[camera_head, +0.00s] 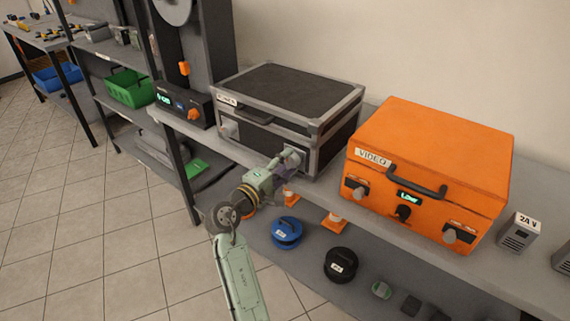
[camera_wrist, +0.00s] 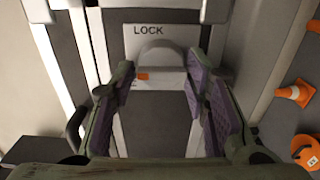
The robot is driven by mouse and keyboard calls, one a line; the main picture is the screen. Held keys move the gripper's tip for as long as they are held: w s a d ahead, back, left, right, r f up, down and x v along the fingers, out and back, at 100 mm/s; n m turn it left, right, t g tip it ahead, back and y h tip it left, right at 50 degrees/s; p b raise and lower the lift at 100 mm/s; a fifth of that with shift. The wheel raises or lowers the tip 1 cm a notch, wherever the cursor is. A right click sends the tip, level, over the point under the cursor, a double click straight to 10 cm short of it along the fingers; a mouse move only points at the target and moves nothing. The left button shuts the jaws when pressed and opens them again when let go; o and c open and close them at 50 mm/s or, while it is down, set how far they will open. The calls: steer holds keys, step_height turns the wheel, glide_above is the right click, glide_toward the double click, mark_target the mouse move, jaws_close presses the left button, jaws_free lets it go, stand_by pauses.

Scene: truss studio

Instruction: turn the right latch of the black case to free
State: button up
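The black case (camera_head: 285,90) with grey metal edges stands closed on the bench in the head view. My gripper (camera_head: 284,170) is at its front right, at the right latch (camera_head: 293,156), which it partly hides. In the wrist view the grey latch (camera_wrist: 157,55) sits on a plate marked LOCK, with an orange mark on its lower part. A second label is mostly hidden by the left finger. My gripper's purple-padded fingers (camera_wrist: 162,82) are apart, one on each side of the latch. I cannot tell whether they touch it. The left latch (camera_head: 228,129) is clear of my gripper.
An orange VIDEO case (camera_head: 432,160) stands to the right on the same bench. A dark device (camera_head: 183,104) with a green display stands to the left. Blue (camera_head: 286,232) and black (camera_head: 340,264) reels and small orange cones (camera_head: 334,224) are on the shelf below.

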steer(key=shift+o, duration=1.3)
steer(key=v, duration=1.2)
